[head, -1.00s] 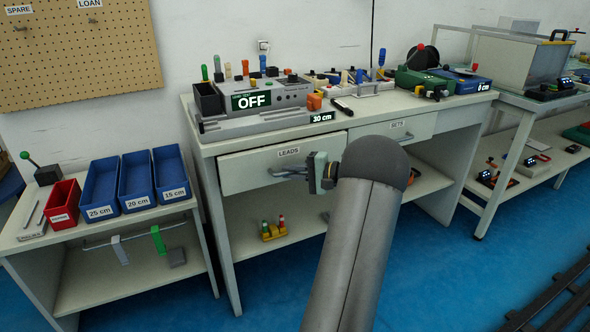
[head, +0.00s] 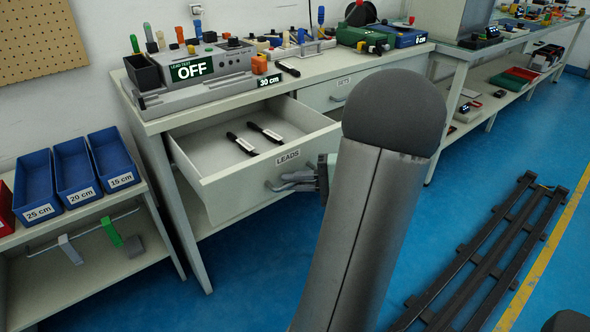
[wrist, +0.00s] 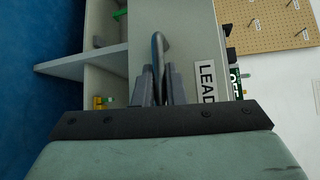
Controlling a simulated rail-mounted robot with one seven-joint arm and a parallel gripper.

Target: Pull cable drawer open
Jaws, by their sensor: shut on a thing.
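The drawer labelled LEADS (head: 250,190) is pulled well out of the bench, and its inside shows in the head view. Two dark leads with white tags (head: 264,133) lie on the drawer floor. My gripper (head: 297,182) is at the drawer front, shut on the drawer handle (head: 275,187). In the wrist view my gripper (wrist: 160,88) has its fingers on both sides of the handle bar (wrist: 158,48), with the LEADS label (wrist: 206,80) beside it. My arm hides part of the bench to the right of the drawer.
A tester reading OFF (head: 205,72) and a 30 cm sign stand on the bench top. A second drawer (head: 345,90) to the right is shut. Blue bins (head: 75,166) stand on the left table. Dark rails (head: 490,250) lie on the blue floor at right.

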